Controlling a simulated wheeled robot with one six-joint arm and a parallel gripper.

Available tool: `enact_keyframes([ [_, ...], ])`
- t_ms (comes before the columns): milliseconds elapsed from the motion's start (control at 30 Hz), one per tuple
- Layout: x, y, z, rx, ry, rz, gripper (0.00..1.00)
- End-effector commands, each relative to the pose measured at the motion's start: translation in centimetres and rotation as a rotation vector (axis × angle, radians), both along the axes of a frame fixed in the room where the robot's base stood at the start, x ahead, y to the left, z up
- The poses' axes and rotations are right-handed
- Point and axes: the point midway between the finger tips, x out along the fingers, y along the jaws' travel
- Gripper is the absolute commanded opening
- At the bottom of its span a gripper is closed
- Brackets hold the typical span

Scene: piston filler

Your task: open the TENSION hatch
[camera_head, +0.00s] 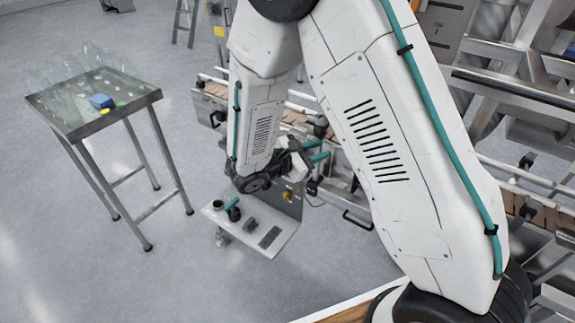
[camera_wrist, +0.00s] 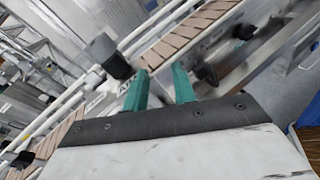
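My gripper (camera_head: 324,150) is beside the conveyor's near side in the head view, its two teal fingers pointing right. In the wrist view my gripper (camera_wrist: 160,73) has its fingers apart with nothing between them. A grey panel with a yellow-and-red switch (camera_head: 288,194) is just below it in the head view. A black bar handle (camera_head: 357,220) is on the machine front to the right. I cannot read a TENSION label in either view, so I cannot tell which part is that hatch. My arm hides part of the machine.
The conveyor (camera_wrist: 187,35) with brown slats and metal rails runs behind the fingers. A dark knob (camera_wrist: 101,48) stands close to the left finger. A white shelf (camera_head: 262,224) holds small items below.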

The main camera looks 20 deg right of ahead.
Motion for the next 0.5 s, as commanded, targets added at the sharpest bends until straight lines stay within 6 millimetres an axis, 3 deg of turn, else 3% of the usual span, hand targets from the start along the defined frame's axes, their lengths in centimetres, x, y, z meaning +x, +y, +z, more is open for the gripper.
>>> enact_keyframes([
  [33,1.1,1.2,-2.0,-0.049,0.036,0.079,0.27],
  [133,3.1,3.7,-5.5,-0.135,0.087,0.241,0.27],
  [300,5.0,7.4,-10.8,-0.237,0.149,0.468,0.27],
  [500,5.7,9.3,-13.6,-0.28,0.175,0.586,0.27],
])
